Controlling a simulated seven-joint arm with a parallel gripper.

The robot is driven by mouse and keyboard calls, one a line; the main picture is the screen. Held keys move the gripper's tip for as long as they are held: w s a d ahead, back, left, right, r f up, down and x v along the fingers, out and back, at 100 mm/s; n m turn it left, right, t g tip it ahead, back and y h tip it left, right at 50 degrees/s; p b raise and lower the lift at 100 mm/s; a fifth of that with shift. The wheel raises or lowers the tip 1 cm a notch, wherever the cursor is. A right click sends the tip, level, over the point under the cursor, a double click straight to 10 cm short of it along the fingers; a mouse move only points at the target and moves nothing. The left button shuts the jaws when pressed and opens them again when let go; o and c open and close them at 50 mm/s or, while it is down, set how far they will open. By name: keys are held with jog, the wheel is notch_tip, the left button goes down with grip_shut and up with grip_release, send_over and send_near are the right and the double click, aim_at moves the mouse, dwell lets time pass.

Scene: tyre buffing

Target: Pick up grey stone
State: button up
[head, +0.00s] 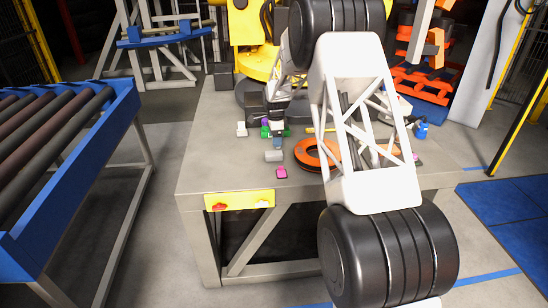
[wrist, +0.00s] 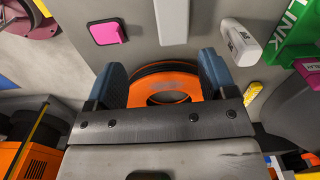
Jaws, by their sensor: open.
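In the wrist view the grey stone (wrist: 172,22) is at the top edge, partly cut off, beyond my fingertips. My gripper (wrist: 163,70) is open, with its two blue-grey fingers apart and no object held between them. It points down over an orange and black disc (wrist: 152,97), and the stone lies outside the fingers.
A pink block (head: 281,173) is just in front of the stone; it also shows in the wrist view (wrist: 108,32). A white piece (wrist: 241,40) and a green box (wrist: 296,36) are to its right there. The front left of the workbench (head: 220,170) is clear.

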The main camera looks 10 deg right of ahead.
aim_at(274, 153)
jog(key=shift+w+a+f+m, duration=0.15)
jog(key=shift+w+f, duration=0.35)
jog(key=shift+f, duration=0.25)
jog(key=shift+w+a+f+m, duration=0.15)
jog(key=shift+w+f, duration=0.35)
jog(key=shift+f, duration=0.25)
jog(key=shift+d, duration=0.1)
jog(key=shift+f, duration=1.3)
jog(key=shift+f, duration=2.6)
jog(key=c, duration=1.1)
